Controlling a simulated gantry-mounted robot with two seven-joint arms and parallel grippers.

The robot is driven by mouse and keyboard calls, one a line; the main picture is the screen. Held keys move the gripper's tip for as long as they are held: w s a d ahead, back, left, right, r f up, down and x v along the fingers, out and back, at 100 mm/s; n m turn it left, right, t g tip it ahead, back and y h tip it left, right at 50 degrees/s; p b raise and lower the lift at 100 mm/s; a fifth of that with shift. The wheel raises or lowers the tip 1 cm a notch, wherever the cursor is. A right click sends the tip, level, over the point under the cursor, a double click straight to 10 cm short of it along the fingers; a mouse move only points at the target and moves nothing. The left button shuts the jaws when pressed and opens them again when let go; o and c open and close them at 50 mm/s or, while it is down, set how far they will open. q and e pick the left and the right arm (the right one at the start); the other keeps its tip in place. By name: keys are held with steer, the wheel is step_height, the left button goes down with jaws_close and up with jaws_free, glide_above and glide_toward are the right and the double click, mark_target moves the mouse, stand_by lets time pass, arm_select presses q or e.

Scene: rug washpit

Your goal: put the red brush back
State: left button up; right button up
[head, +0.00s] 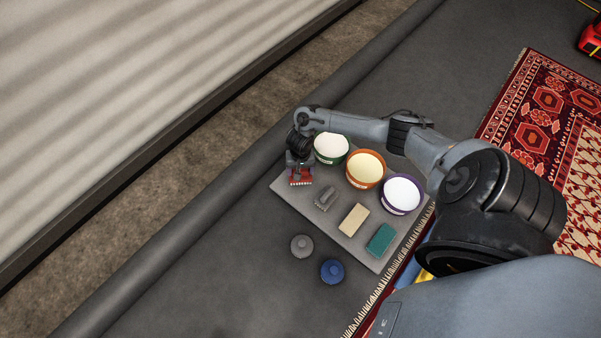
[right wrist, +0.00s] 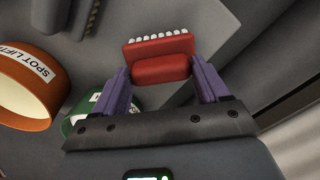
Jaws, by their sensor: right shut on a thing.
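The red brush (head: 301,176) is in my right gripper (head: 300,168) at the left corner of the grey tray (head: 344,238) in the head view. In the right wrist view the red brush (right wrist: 160,62) sits between the two purple fingers of the right gripper (right wrist: 160,72), which are shut on its sides. Its row of white bristle tufts faces away from the gripper. I cannot tell whether the brush touches the tray or is just above it. My left gripper is not in view.
On the tray stand a green tub (head: 331,148), an orange tub (head: 365,169) and a purple tub (head: 402,195). A grey brush (head: 326,197), a beige sponge (head: 354,219) and a teal pad (head: 381,239) lie in front. Grey (head: 302,246) and blue (head: 332,271) round items are off the tray.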

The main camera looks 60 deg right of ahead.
steer(key=shift+f, duration=0.6)
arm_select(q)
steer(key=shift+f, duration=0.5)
arm_select(e)
steer(key=shift+r, duration=0.1)
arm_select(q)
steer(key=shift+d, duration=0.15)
arm_select(e)
steer(key=o, duration=1)
